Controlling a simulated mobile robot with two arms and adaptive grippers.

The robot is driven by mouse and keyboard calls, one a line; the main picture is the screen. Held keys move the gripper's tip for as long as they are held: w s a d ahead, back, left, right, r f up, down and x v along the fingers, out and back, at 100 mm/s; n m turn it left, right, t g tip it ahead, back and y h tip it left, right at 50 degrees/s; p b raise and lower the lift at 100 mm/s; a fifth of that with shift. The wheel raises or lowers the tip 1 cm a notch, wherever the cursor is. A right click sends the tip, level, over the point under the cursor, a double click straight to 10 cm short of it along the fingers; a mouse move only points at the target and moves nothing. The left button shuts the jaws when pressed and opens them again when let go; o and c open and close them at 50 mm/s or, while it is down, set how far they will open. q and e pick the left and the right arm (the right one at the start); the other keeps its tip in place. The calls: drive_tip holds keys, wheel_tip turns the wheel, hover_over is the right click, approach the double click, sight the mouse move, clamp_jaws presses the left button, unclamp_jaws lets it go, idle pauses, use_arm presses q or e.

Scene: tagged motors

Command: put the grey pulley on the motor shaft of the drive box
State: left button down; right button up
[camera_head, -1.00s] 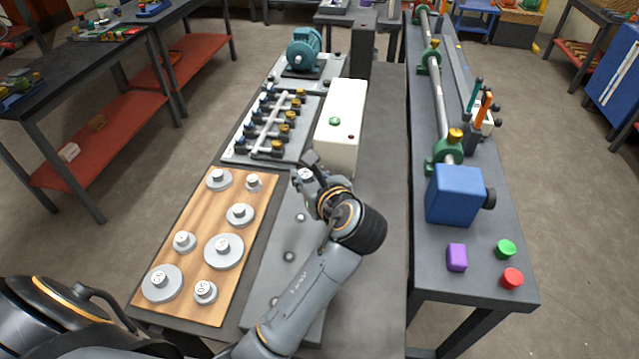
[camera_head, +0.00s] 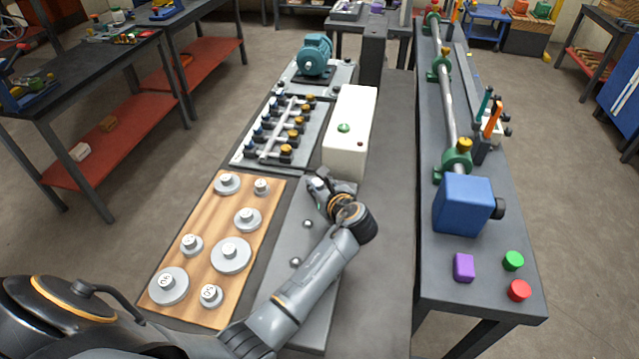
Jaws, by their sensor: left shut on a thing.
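My left gripper (camera_head: 318,184) is at the near end of a white box (camera_head: 351,125) with a green and a red button, which I take for the drive box. The gripper is shut on a small light grey piece, most likely the grey pulley; it is mostly hidden by the fingers. No motor shaft can be made out, and I cannot tell whether the piece touches the box. My right gripper is not in view.
A grey plate (camera_head: 296,238) with small studs lies under my left arm. Behind are a valve manifold (camera_head: 280,128) and a teal motor (camera_head: 315,55). The right bench holds a blue box (camera_head: 463,205) and a long shaft in green bearings. The dark tabletop right of my arm is clear.

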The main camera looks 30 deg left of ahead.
use_arm(q)
drive_tip(key=shift+f, duration=0.15)
drive_tip(key=c, duration=1)
unclamp_jaws()
drive_tip(key=shift+c, duration=0.2)
drive_tip(key=v, duration=1.2)
